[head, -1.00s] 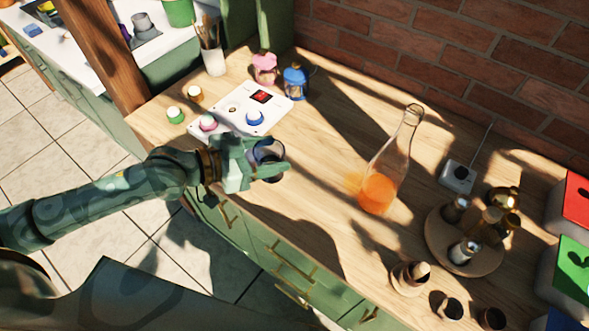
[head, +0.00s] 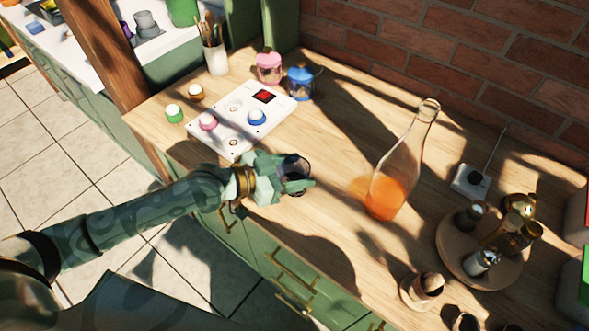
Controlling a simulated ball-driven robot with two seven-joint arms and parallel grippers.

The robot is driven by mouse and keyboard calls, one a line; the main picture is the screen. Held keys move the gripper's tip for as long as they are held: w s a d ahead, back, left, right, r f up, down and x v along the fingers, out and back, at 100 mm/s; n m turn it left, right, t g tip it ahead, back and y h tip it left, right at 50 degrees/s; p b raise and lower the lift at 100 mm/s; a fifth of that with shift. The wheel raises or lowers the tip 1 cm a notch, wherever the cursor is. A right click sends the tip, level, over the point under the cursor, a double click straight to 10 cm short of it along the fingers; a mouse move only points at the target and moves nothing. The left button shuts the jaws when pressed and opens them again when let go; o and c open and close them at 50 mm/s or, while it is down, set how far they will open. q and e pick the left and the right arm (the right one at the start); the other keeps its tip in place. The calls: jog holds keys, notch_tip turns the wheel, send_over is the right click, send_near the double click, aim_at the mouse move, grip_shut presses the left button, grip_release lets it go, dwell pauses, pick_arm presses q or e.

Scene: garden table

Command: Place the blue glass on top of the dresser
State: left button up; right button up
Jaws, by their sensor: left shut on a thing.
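My left gripper (head: 296,185) is shut on a dark, bluish see-through glass (head: 294,168). Its fingers hide part of the glass, whose round rim shows above them. The gripper and glass are over the front part of the wooden top of the green dresser (head: 345,215). I cannot tell whether the glass base touches the wood. My right gripper is not in view.
A bottle with orange liquid (head: 390,190) stands to the right of the glass. A white panel with knobs (head: 238,115) lies to the left, with pink (head: 269,68) and blue (head: 301,82) jars behind. A round tray (head: 458,260) holds several shakers at right.

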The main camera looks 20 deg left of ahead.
pick_arm(q)
jog(key=shift+f, duration=0.15)
jog(key=o, duration=1.1)
jog(key=shift+s+a+r, duration=0.1)
jog(key=shift+a+r, duration=0.05)
jog(key=shift+r, duration=0.1)
jog(key=p+v, duration=0.1)
jog(key=v, duration=1)
jog(key=shift+s+a, duration=0.2)
jog(key=shift+s, duration=0.05)
jog(key=shift+r, duration=0.1)
